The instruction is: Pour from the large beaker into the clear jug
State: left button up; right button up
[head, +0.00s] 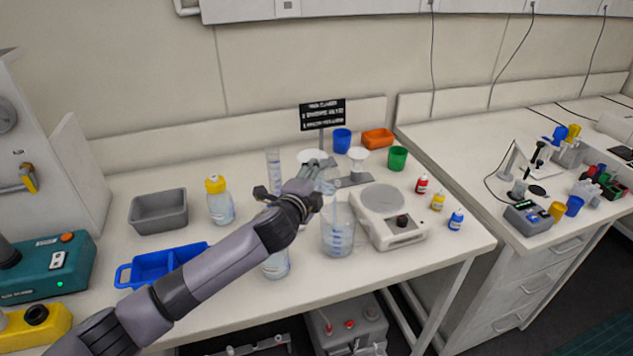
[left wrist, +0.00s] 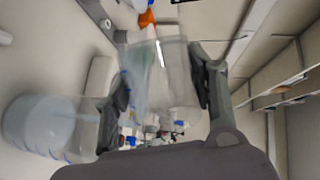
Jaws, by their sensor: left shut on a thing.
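My left gripper (head: 316,186) is shut on the large beaker (head: 325,184), a clear vessel held tilted above the bench. In the left wrist view the beaker (left wrist: 172,78) sits between both fingers of the gripper (left wrist: 155,88). The clear jug (head: 338,238) stands upright on the bench below it, left of the white scale. It has blue markings and holds some pale bluish liquid. A thin pale streak runs down from the beaker into the jug. The jug also shows at the left of the left wrist view (left wrist: 40,125). My right gripper is out of view.
The white scale (head: 394,230) stands close right of the jug. A clear bottle (head: 276,265) is partly hidden by my arm. A yellow-capped bottle (head: 220,203), a measuring cylinder (head: 273,162) and a blue tray (head: 132,275) are at left. Small dropper bottles (head: 438,201) stand right.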

pick_arm(q)
jog(key=shift+s+d+r+m+t+b, duration=0.15)
jog(key=shift+m+t+b, duration=0.15)
jog(key=shift+m, duration=0.2)
jog(key=shift+s+d+f+m+t+b, duration=0.1)
jog(key=shift+m+t+b, duration=0.1)
jog(key=shift+m+b, duration=0.25)
jog(key=shift+d+r+m, duration=0.1)
jog(key=shift+r+m, duration=0.05)
jog(key=shift+m, duration=0.2)
jog(key=shift+s+d+r+m+t+b, duration=0.2)
jog(key=shift+m+t+b, duration=0.2)
jog(key=shift+m+b, duration=0.2)
jog(key=shift+r, duration=0.1)
dwell(1.4)
jog(key=p, duration=0.1)
jog(key=r+n+p, duration=0.1)
jog(key=p, duration=0.1)
jog(key=shift+w+a+r+g+p, duration=0.15)
jog(key=shift+a+r+g+p, duration=0.1)
jog(key=shift+r+g+p, duration=0.05)
jog(key=shift+p, duration=0.35)
